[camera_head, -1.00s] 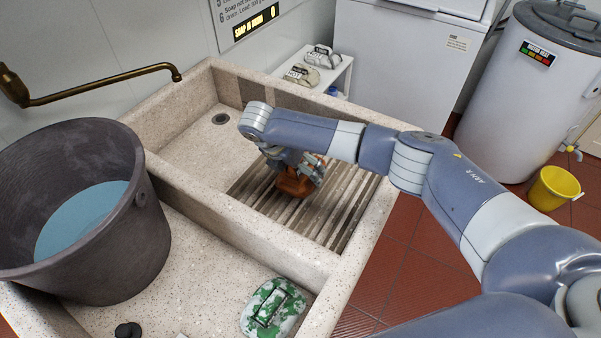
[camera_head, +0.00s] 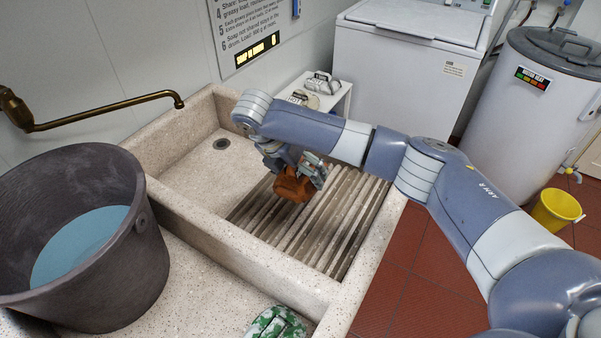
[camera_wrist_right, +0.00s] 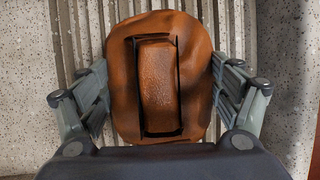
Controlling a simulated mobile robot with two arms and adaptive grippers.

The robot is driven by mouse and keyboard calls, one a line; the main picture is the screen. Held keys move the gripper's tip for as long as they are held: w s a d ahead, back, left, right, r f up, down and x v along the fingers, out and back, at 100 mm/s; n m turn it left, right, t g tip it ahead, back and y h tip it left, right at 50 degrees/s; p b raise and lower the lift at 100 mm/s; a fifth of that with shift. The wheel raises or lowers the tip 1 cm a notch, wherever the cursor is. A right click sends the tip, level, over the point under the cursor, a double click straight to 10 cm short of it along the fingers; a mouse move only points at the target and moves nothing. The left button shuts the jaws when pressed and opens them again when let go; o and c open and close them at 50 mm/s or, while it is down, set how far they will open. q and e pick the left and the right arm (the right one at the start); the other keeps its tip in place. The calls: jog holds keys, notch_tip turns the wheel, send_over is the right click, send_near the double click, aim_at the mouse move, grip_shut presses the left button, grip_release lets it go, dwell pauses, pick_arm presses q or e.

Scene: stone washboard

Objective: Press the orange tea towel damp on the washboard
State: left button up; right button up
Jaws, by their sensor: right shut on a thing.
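The orange tea towel (camera_head: 293,186) is a brown-orange folded bundle with a raised block on top. My right gripper (camera_head: 296,170) is shut on it, over the upper part of the ribbed washboard (camera_head: 330,215) in the stone sink. In the right wrist view, the towel (camera_wrist_right: 195,120) sits between the two fingers, with the washboard ribs (camera_wrist_right: 85,30) behind it. I cannot tell whether its underside touches the ribs. My left gripper is not in view.
A dark bucket (camera_head: 150,235) of blue water stands at left, below a brass tap (camera_head: 100,105). A green-and-white bundle (camera_head: 278,325) lies at the bottom edge. The drain (camera_head: 222,144) side is clear.

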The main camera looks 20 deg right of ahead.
jog(key=shift+s+r+m+p, duration=0.15)
jog(key=shift+m+p, duration=0.45)
jog(key=m+g+p, duration=0.1)
jog(key=m, duration=0.1)
jog(key=s+d+m+g+h+p, duration=0.1)
jog(key=m+p, duration=0.1)
jog(key=m, duration=0.1)
jog(key=m+p, duration=0.1)
jog(key=shift+s+d+m+g, duration=0.35)
jog(key=shift+m+g, duration=0.05)
jog(key=shift+s+d+f+m, duration=0.15)
jog(key=shift+d+f+m, duration=0.05)
jog(key=shift+m, duration=0.4)
jog(key=b, duration=0.6)
send_near(322, 212)
jog(key=x, duration=0.5)
jog(key=shift+w+d, duration=0.35)
jog(key=shift+d, duration=0.15)
jog(key=shift+s+d+f, duration=0.1)
jog(key=shift+s+f, duration=0.1)
jog(key=shift+f, duration=0.75)
jog(key=shift+s+f+p, duration=0.2)
jog(key=shift+f+p, duration=0.05)
jog(key=shift+p, duration=0.15)
jog(key=shift+p, duration=0.4)
dwell(2.2)
